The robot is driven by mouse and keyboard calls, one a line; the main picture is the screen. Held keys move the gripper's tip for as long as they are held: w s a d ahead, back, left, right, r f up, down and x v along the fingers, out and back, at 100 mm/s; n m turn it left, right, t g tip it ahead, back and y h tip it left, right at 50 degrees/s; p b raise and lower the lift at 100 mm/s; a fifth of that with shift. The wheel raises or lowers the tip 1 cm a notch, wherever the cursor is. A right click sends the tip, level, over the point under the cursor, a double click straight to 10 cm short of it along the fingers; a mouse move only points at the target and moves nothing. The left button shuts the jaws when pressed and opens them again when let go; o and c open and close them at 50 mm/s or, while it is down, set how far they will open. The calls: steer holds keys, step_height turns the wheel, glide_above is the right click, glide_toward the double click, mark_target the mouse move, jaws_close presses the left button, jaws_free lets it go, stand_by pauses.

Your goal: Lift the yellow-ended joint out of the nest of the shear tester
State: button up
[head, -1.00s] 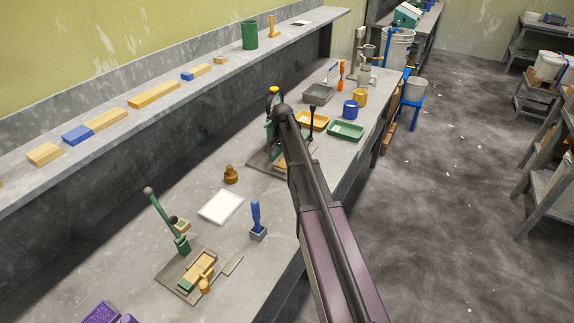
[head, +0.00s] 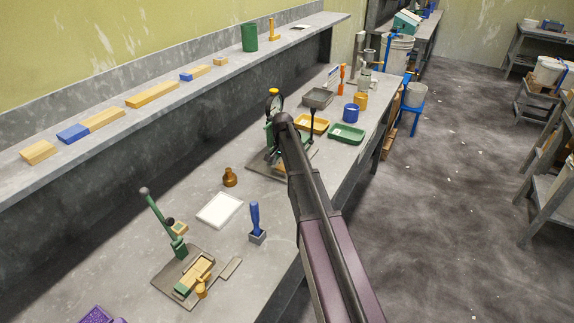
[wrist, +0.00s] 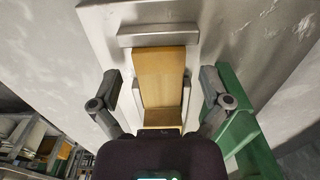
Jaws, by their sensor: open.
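In the wrist view, the joint (wrist: 160,75) is a long ochre-yellow block standing in a metal nest (wrist: 158,35) with a steel bar across its far end. My gripper (wrist: 161,88) is open, with one finger on each side of the joint and a gap on both sides. The near end of the joint is partly hidden by my gripper's body. A green frame (wrist: 240,125) runs close by the right finger. In the head view, the shear tester (head: 262,166) is a green device with a dial on a grey plate. My arm hides my gripper and the joint there.
A second green lever device (head: 178,245) with wooden pieces stands at the front left of the bench. A white tray (head: 220,210), brown weight (head: 230,178) and blue-handled tool (head: 255,219) lie between. Yellow (head: 311,123) and green trays (head: 346,134) are beyond the tester.

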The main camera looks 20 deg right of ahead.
steer(key=shift+c, duration=0.2)
steer(key=c, duration=1.2)
steer(key=shift+r, duration=0.1)
step_height(320, 180, up, 3)
steer(key=p, duration=0.3)
steer(key=shift+r+p, duration=0.2)
steer(key=shift+p, duration=0.1)
steer(key=s, duration=0.5)
steer(key=s+a+r+p, duration=0.1)
steer(key=s, duration=0.4)
steer(key=s+a, duration=0.1)
steer(key=s, duration=0.4)
steer(key=shift+s+a+r, duration=0.2)
steer(key=shift+s, duration=0.2)
steer(key=shift+r+p, duration=0.15)
steer(key=shift+p, duration=0.2)
steer(key=shift+r+p, duration=2.35)
